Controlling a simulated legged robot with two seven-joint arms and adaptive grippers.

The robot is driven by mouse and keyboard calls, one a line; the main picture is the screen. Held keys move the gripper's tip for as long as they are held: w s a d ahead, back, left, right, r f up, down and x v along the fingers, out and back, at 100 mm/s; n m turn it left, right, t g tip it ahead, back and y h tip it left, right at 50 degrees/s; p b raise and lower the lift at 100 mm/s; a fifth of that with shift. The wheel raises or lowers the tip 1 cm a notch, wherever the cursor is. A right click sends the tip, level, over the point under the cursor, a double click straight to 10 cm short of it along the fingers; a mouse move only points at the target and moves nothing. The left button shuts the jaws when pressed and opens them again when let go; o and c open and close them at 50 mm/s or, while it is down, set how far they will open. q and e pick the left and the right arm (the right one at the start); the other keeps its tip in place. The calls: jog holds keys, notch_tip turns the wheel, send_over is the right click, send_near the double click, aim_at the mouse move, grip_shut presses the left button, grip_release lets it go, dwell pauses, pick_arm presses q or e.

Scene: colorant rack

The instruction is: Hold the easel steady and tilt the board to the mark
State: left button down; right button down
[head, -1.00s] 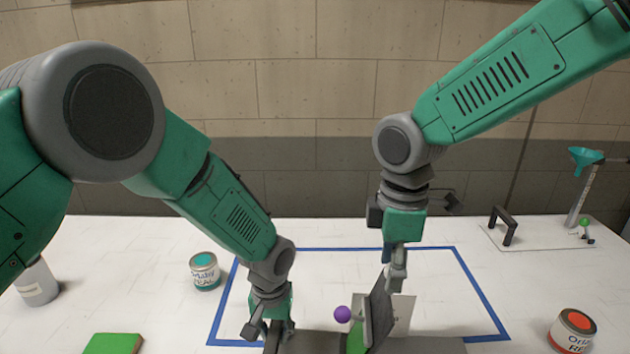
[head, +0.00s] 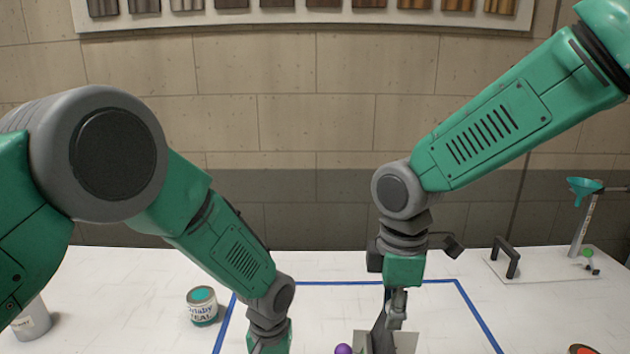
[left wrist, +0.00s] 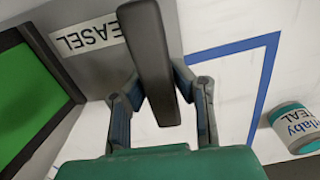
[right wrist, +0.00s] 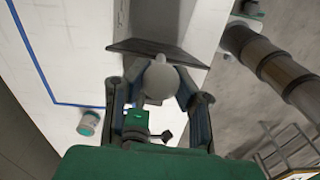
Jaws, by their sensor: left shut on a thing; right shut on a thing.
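In the left wrist view my left gripper (left wrist: 163,105) is shut on a dark grey bar (left wrist: 150,50), with a finger on each side. Beside it is a white plate labelled EASEL (left wrist: 90,35) and a green board with a dark frame (left wrist: 35,95). In the right wrist view my right gripper (right wrist: 160,92) is shut on a pale grey knob (right wrist: 163,76) at the board's dark edge (right wrist: 150,48). In the head view my right gripper (head: 397,305) is above the board (head: 381,338), seen nearly edge-on. The left gripper is below that picture. No tilt mark can be made out.
A purple ball (head: 343,349) shows at the head view's bottom edge. Blue tape (head: 340,283) outlines the work area. A teal paint can (head: 202,306) stands left, a red-topped can (head: 582,350) right. A stand with a funnel (head: 584,220) is back right.

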jog(key=shift+d, duration=0.1)
pick_arm(q)
jog(key=shift+a, duration=0.1)
pick_arm(e)
jog(key=shift+s+d+f, duration=0.1)
jog(key=shift+d+f, duration=0.05)
jog(key=shift+d, duration=0.45)
jog(key=shift+d+f, duration=0.1)
jog(key=shift+d, duration=0.45)
pick_arm(q)
jog(key=shift+a, duration=0.1)
pick_arm(e)
jog(key=shift+d+f, duration=0.25)
jog(key=shift+d, duration=0.6)
jog(key=shift+d, duration=0.2)
jog(key=shift+d+f, duration=0.35)
jog(key=shift+d, duration=0.5)
